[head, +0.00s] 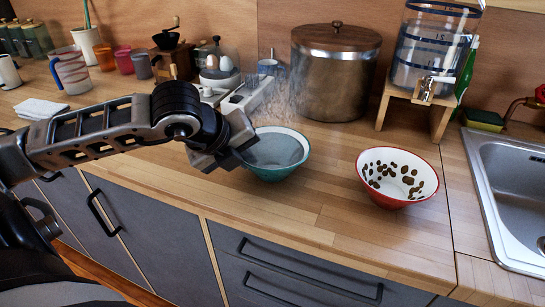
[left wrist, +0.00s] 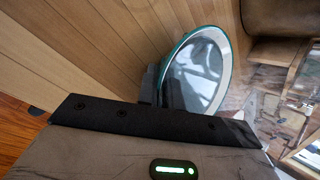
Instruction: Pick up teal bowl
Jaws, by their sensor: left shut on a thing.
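The teal bowl (head: 288,167) has a pale rim and a grey inside, and is at the middle of the wooden counter in the head view. My left gripper (head: 240,156) is at the bowl's left side, shut on its rim. In the left wrist view the bowl (left wrist: 222,62) shows its teal rim and shiny inside just beyond the gripper (left wrist: 160,88). The bowl looks close to the counter top; I cannot tell whether it touches it. My right gripper is not in view.
A red and white bowl with brown spots (head: 372,166) stands to the right on the counter (head: 325,215). A metal pot (head: 335,85) and a water dispenser (head: 425,60) are behind. A sink (head: 510,185) is at the far right. The counter in front is clear.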

